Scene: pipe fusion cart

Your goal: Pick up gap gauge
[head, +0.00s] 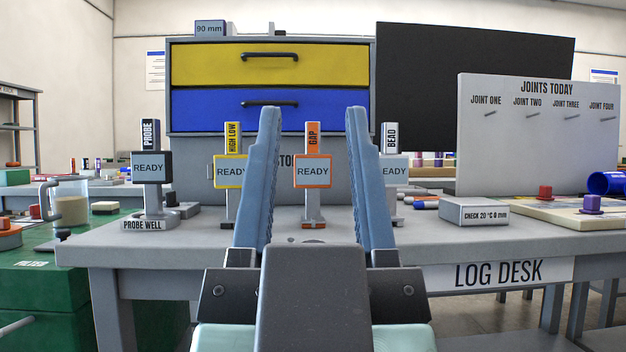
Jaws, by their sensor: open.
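The gap gauge (312,139) is an orange upright handle marked GAP. It stands in a grey stand with an orange-framed READY sign (312,171) on the log desk. My gripper (312,112) is open and empty, its two blue fingers pointing forward and up. In the picture the gauge shows between the fingers; it appears to be farther off, beyond them, and I see no contact.
Similar stands hold the PROBE (148,134), the HIGH LOW gauge (232,139) and the BEAD gauge (390,138); my fingers partly cover the last two. A yellow and blue drawer cabinet (270,64) stands behind. A grey box (474,212) sits right on the log desk (430,240).

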